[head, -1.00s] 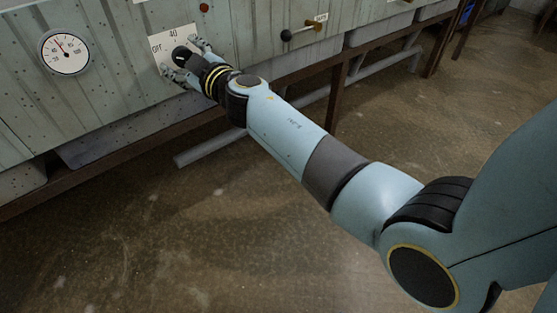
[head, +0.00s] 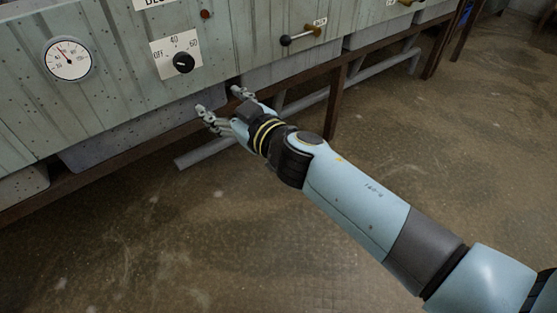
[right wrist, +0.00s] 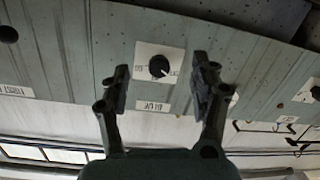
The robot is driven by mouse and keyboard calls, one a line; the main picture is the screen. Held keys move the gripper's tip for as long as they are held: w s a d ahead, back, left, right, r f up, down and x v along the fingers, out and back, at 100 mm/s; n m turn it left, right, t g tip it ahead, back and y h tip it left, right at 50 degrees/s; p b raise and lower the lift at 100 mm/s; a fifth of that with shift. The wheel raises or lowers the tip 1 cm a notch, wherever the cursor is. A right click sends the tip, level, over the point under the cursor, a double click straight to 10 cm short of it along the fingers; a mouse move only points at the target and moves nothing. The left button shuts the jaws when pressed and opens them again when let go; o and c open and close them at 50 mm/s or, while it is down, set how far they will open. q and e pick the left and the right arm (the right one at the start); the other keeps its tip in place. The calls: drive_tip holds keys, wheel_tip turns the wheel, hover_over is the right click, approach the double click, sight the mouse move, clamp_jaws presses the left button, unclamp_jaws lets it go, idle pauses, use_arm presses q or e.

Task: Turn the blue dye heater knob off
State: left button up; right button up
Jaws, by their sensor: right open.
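The black round heater knob (head: 183,62) sits on a white plate (head: 163,46) marked OFF, 40 and 60 on the grey-green panel. A pale mark on the knob seems to face left toward OFF, but it is small. My right gripper (head: 221,102) is open and empty, below and to the right of the knob, apart from it. In the right wrist view the knob (right wrist: 159,66) shows upside down between the two spread fingers, beyond their tips, with a label (right wrist: 153,106) reading BLUE on the panel. My left gripper is out of view.
A round dial gauge (head: 68,59) is left of the plate. A small red light (head: 205,14) is above. A lever with a black ball end (head: 286,40) sticks out to the right. A dark rail (head: 150,150) runs below the panel; the floor in front is clear.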

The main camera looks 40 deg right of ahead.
use_arm(q)
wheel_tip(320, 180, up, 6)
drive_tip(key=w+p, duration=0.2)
drive_tip(key=p, duration=0.3)
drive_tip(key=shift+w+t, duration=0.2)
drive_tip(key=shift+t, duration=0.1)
use_arm(e)
drive_tip(key=s+d+f+g, duration=0.2)
drive_tip(key=s+f, duration=0.4)
drive_tip(key=f, duration=0.2)
drive_tip(key=s+d+f+m+g+h, duration=0.1)
drive_tip(key=s+f+g, duration=0.2)
drive_tip(key=s+f, duration=0.3)
drive_tip(key=shift+s+d+f+m+g, duration=0.15)
drive_tip(key=shift+d+f+m+g, duration=0.2)
drive_tip(key=shift+f, duration=0.6)
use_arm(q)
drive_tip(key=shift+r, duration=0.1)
